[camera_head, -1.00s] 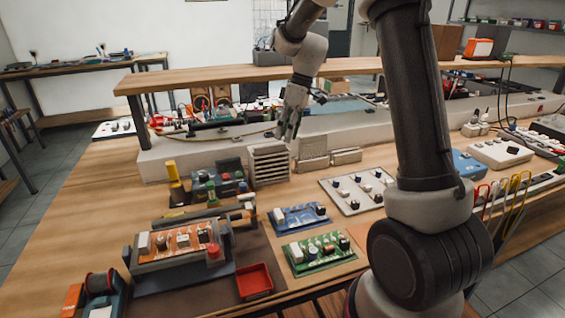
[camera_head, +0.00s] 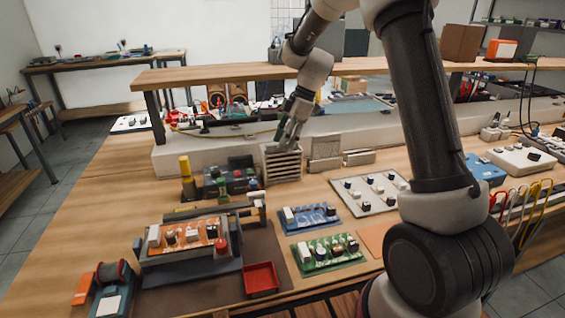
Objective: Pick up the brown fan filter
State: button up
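A beige-brown slatted block (camera_head: 283,167), which looks like the fan filter, stands upright on the wooden bench in front of the pale ledge. My gripper (camera_head: 288,145) comes down from above right, with its fingertips at the block's top edge. The fingers are small and overlap the block's top, so I cannot tell whether they touch it or how far apart they are. The block still stands on the bench.
Two paler blocks, one upright (camera_head: 325,152) and one lying flat (camera_head: 358,157), are close on the right. A dark device with coloured knobs (camera_head: 232,178) stands close on the left. A wooden shelf (camera_head: 240,74) spans behind. Circuit boards and a red tray (camera_head: 261,278) are nearer.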

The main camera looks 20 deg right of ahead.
jog(key=shift+f, duration=0.25)
grip_shut()
jog(key=shift+r, duration=0.15)
dwell(0.4)
notch_tip(320, 180, up, 25)
dwell(1.2)
jog(key=shift+s, duration=0.1)
